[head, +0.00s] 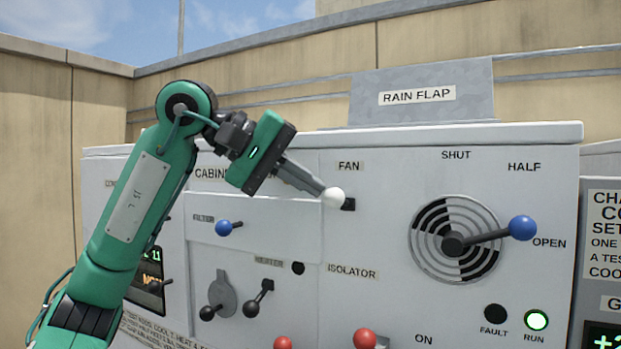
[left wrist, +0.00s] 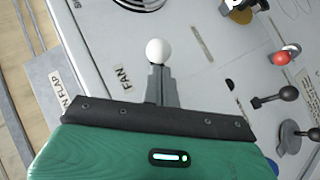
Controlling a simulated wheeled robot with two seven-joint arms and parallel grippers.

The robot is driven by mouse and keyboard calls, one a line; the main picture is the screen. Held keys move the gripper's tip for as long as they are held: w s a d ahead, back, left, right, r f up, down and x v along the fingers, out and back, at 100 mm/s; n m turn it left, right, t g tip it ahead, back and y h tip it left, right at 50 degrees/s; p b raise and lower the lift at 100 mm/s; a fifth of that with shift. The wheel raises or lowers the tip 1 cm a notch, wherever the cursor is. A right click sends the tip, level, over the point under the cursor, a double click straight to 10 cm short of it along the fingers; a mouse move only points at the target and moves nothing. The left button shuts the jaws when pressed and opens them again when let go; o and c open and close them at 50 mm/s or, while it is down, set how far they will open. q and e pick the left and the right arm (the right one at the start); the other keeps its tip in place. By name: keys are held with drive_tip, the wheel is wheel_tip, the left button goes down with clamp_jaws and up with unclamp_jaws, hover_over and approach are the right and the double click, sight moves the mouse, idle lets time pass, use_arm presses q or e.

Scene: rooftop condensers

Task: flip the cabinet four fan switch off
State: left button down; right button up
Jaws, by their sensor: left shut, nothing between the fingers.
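The fan switch has a white ball knob (head: 333,197) and a small black base, under the FAN label (head: 349,166) on the pale grey cabinet (head: 375,240). My left gripper (head: 318,188) comes in from the upper left with its fingers shut and empty. Its fingertips are at the white knob, touching it or very close; I cannot tell which. In the left wrist view the white knob (left wrist: 158,52) shows just beyond the shut fingertips (left wrist: 160,70). The switch's lever is mostly hidden behind the knob. My right gripper is not in view.
To the right is a round vent dial with a blue-knobbed lever (head: 522,228) near OPEN.

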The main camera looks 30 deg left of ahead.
use_arm(q)
drive_tip(key=t+b, duration=0.1)
drive_tip(key=f+m+t+b, duration=0.1)
drive_tip(key=b, duration=0.1)
drive_tip(key=shift+s+d+t+h, duration=0.1)
drive_tip(key=shift+s+t+h, duration=0.2)
drive_tip(key=shift+s, duration=0.1)
idle(0.5)
drive_tip(key=shift+f, duration=0.1)
drive_tip(key=b+v, duration=0.2)
drive_tip(key=v, duration=1.2)
